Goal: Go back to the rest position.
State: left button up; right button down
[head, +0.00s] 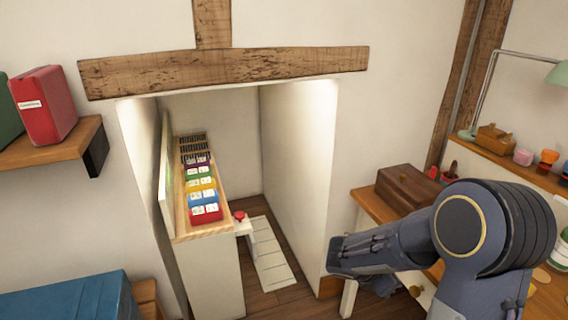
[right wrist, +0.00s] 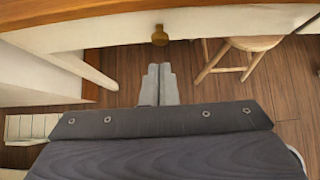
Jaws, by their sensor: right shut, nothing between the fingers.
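My right gripper (right wrist: 158,84) shows in the right wrist view as two pale grey fingers lying side by side, shut and empty. They are over the wooden floor, apart from the furniture. In the head view my right arm comes in from the right and bends in front of the desk (head: 370,203); its fingertips cannot be made out clearly there. My left arm and gripper are not in view.
A wooden stool (right wrist: 243,58) and a desk knob (right wrist: 160,36) are close to my right gripper. A shelf of colored boxes (head: 203,190) stands in the alcove. A wooden box (head: 408,187) sits on the desk. A blue chest (head: 70,298) stands lower left.

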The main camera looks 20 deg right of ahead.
jog(key=s+a+r+m+t+y+p, duration=0.5)
jog(key=s+a+r+m+y+p, duration=0.6)
jog(key=s+a+r+m, duration=0.5)
notch_tip(320, 180, up, 5)
jog(key=a+m+y, duration=0.2)
jog(key=m, duration=0.2)
jog(key=shift+s+a+f+m+p, duration=0.2)
jog(key=shift+s+m+p, duration=0.1)
jog(key=shift+s+p, duration=0.1)
